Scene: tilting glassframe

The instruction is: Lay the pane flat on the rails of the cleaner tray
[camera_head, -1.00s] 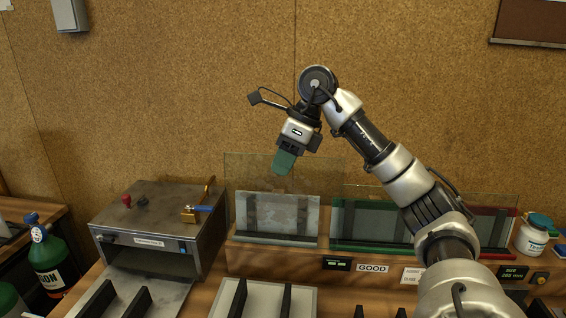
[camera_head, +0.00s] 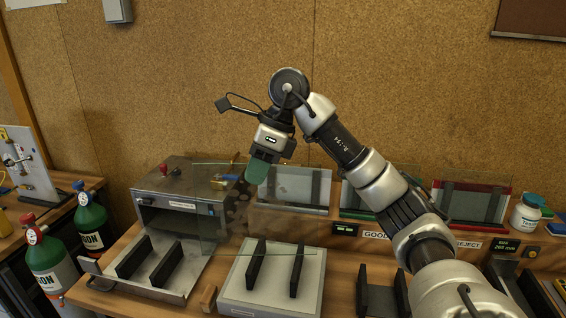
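My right gripper (camera_head: 257,171) has green finger pads and points down. It is shut on the top edge of a clear glass pane (camera_head: 215,225), which hangs roughly upright. The pane is in the air, in front of the metal cleaner box and partly over its tray in the picture. The cleaner tray (camera_head: 128,287) is out at the front of the box, with two black rails (camera_head: 150,260) on it. Nothing lies on the rails. The pane's right part is hard to see against the background. My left gripper is out of view.
A pale plate (camera_head: 235,296) with two black rails stands right of the tray. Behind are racks with grey, green (camera_head: 375,213) and red (camera_head: 468,219) frames. A white jar (camera_head: 524,216) stands at the right. Gas bottles (camera_head: 50,262) stand at the left.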

